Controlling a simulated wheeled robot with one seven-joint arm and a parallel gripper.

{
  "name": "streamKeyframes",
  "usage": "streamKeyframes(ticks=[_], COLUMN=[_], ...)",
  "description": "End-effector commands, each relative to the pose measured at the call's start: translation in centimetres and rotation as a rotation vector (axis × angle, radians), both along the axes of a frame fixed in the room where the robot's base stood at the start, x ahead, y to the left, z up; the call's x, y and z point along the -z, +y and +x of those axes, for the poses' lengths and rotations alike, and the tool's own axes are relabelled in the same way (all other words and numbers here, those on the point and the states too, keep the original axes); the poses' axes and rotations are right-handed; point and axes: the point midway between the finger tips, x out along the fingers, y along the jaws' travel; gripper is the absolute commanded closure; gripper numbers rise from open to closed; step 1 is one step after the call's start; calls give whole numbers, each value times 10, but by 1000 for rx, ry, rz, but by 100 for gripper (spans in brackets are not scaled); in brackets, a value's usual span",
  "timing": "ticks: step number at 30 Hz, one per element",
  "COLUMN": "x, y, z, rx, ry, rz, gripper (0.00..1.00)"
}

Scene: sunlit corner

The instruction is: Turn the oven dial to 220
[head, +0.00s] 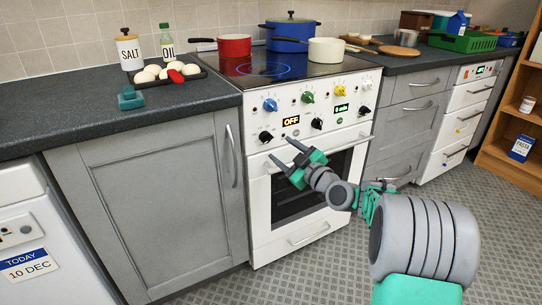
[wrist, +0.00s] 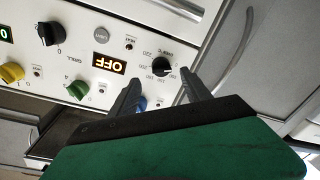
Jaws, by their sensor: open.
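The oven dial (head: 266,136) is the leftmost black knob on the white oven's (head: 258,207) front panel. In the wrist view, which is turned upside down, the dial (wrist: 161,66) has printed numbers around it, including 220 and 200. Its exact setting is too small to read surely. A display (head: 291,121) beside it reads OFF; it also shows in the wrist view (wrist: 108,64). My gripper (head: 281,149) is open and empty, just in front of and below the dial. In the wrist view its fingers (wrist: 160,77) point toward the dial, one to each side, apparently short of it.
Blue (head: 270,104), green (head: 308,97) and yellow (head: 340,91) knobs sit above the dial. Another black knob (head: 316,123) is to its right. The oven door handle (head: 320,150) runs below. Pots stand on the hob. The floor in front is clear.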

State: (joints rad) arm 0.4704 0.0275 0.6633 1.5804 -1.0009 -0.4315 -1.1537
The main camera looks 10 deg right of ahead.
Motion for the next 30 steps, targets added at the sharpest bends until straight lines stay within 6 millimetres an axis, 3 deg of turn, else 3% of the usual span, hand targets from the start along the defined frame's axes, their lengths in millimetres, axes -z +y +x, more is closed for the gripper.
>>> streamKeyframes(ticks=[9,19,30], x=[0,-2,-2], y=[25,27,27], z=[52,61,60], rx=[-4,-1,-1], ry=[3,3,3], rz=[-1,0,0], gripper=[44,44,73])
